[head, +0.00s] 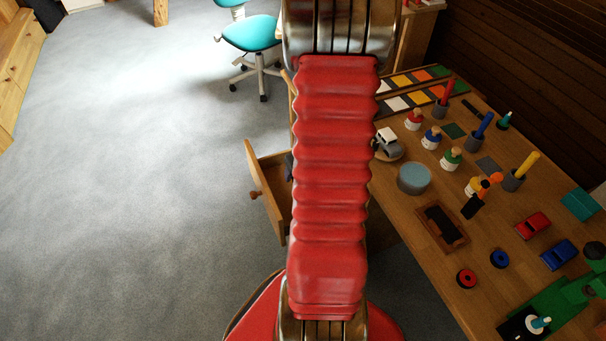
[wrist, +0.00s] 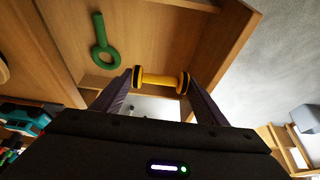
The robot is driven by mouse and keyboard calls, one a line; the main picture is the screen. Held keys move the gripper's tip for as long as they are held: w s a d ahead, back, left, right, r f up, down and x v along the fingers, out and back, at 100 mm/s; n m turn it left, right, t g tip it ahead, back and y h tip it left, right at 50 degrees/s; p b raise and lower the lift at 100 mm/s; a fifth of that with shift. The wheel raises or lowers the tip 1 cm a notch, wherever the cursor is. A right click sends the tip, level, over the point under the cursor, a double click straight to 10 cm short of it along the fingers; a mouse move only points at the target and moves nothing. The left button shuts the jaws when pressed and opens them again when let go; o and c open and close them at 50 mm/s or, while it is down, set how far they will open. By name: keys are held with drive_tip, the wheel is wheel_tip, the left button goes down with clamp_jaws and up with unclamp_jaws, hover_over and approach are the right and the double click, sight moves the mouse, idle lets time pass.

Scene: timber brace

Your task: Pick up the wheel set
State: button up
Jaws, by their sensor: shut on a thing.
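The wheel set (wrist: 160,79) is a yellow axle with a yellow and dark wheel at each end. In the wrist view it sits crosswise between the two finger tips of my gripper (wrist: 161,84), with one finger at each end. My gripper is shut on it. The wooden drawer (wrist: 205,50) shows behind it in the wrist view; I cannot tell how far above the drawer floor the wheel set is. In the head view my red-sleeved arm hides the gripper and wheel set.
A green ring-ended piece (wrist: 105,42) lies in the drawer. In the head view the open drawer (head: 262,195) juts from the wooden table (head: 420,215), which carries many toys, including a blue-grey round tin (head: 414,179). Grey floor (head: 130,180) is free at left; a teal chair (head: 252,35) stands behind.

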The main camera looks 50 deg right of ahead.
wheel_tip(320, 180, up, 10)
idle(1.0)
idle(0.7)
drive_tip(key=w+a+n+y, duration=0.2)
drive_tip(key=w+a+n, duration=0.5)
drive_tip(key=w+a, duration=0.85)
drive_tip(key=w+a+f+n, duration=0.1)
drive_tip(key=w+a, duration=0.1)
drive_tip(key=a, duration=0.5)
drive_tip(key=w+a+f+n+y, duration=0.1)
drive_tip(key=w+a+n, duration=0.1)
drive_tip(key=a, duration=0.4)
drive_tip(key=w+a+f+n+y, duration=0.1)
drive_tip(key=w+a+n, duration=0.1)
drive_tip(key=a, duration=0.5)
drive_tip(key=shift+w+a+f, duration=0.3)
drive_tip(key=shift+w, duration=0.4)
